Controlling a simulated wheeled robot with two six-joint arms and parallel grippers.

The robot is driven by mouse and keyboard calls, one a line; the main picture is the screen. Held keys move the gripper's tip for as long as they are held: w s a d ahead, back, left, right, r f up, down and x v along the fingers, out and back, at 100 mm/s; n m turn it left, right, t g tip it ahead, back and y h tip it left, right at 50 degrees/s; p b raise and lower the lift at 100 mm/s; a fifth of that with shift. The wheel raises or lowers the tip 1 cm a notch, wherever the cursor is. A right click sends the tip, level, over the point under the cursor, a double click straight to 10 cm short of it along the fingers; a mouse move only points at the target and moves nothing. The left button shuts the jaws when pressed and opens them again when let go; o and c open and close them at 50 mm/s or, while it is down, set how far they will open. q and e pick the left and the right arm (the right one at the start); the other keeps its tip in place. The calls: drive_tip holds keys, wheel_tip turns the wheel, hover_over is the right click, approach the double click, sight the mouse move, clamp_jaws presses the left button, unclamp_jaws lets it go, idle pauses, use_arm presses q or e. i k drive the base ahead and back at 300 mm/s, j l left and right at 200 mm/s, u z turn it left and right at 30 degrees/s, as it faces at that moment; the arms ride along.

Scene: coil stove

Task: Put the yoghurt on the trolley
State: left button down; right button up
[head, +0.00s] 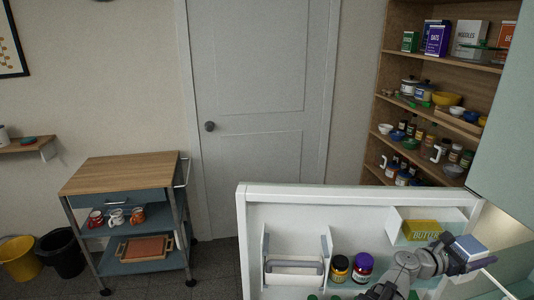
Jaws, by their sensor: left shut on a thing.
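My left gripper (462,260) is at the lower right, in front of the open fridge door. It is shut on a small block-shaped pack with a pale blue-white top, which I take to be the yoghurt (470,246); its label cannot be read. The gripper hides part of the pack. The trolley (122,172) stands at the left by the wall, well away from the gripper. Its wooden top is bare. My right gripper is not in view.
The open fridge door (345,196) stands between gripper and trolley, holding jars (340,267) and a yellow butter pack (421,230). Mugs (116,218) and a wooden tray (143,248) occupy the trolley's lower shelves. Bins (61,254) stand left of it. A full shelf unit (440,66) is behind.

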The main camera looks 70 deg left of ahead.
sight(119, 178)
drive_tip(key=k, duration=1.1)
drive_tip(key=u, duration=2.25)
drive_tip(key=i+j, duration=0.2)
drive_tip(key=i, duration=0.25)
drive_tip(key=i+j, duration=0.2)
drive_tip(key=i, duration=0.25)
drive_tip(key=i+j, duration=0.2)
drive_tip(key=i, duration=0.25)
drive_tip(key=i+j, duration=0.25)
drive_tip(key=i, duration=0.2)
drive_tip(key=i+j+u, duration=0.1)
drive_tip(key=i, duration=0.35)
drive_tip(key=j, duration=0.1)
